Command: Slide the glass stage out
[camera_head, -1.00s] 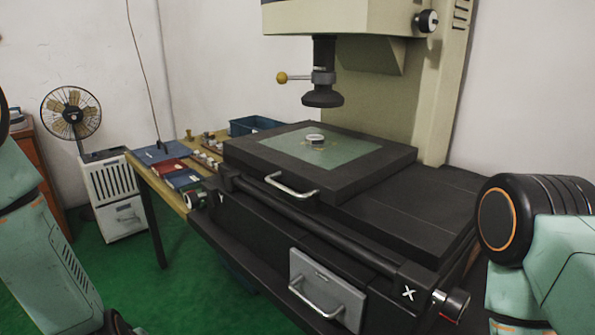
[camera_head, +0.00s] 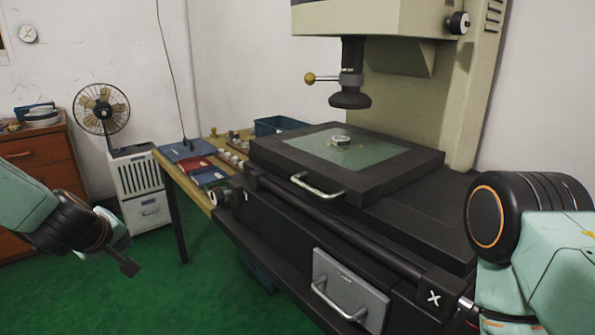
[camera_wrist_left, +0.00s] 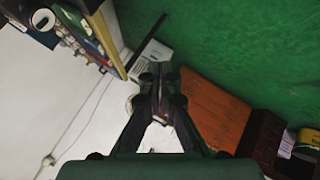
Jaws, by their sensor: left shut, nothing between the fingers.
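The glass stage (camera_head: 398,160) is a greenish pane set in a thick dark plate on the black machine bed, with a small metal ring (camera_head: 340,141) on it. A silver bar handle (camera_head: 317,187) is on the stage's front edge. My left gripper (camera_head: 130,268) is at the left, over the green floor, well apart from the handle. It is shut and empty; its closed fingers also show in the left wrist view (camera_wrist_left: 160,78). My right arm stands at the right edge, and its gripper is out of view.
The machine's black probe head (camera_head: 350,97) hangs over the stage. A grey panel with a handle (camera_head: 350,291) is below the bed. A wooden table (camera_head: 192,187) holds trays and rings beside the machine. A fan (camera_head: 102,110) and an orange-brown cabinet (camera_head: 38,150) stand at the left.

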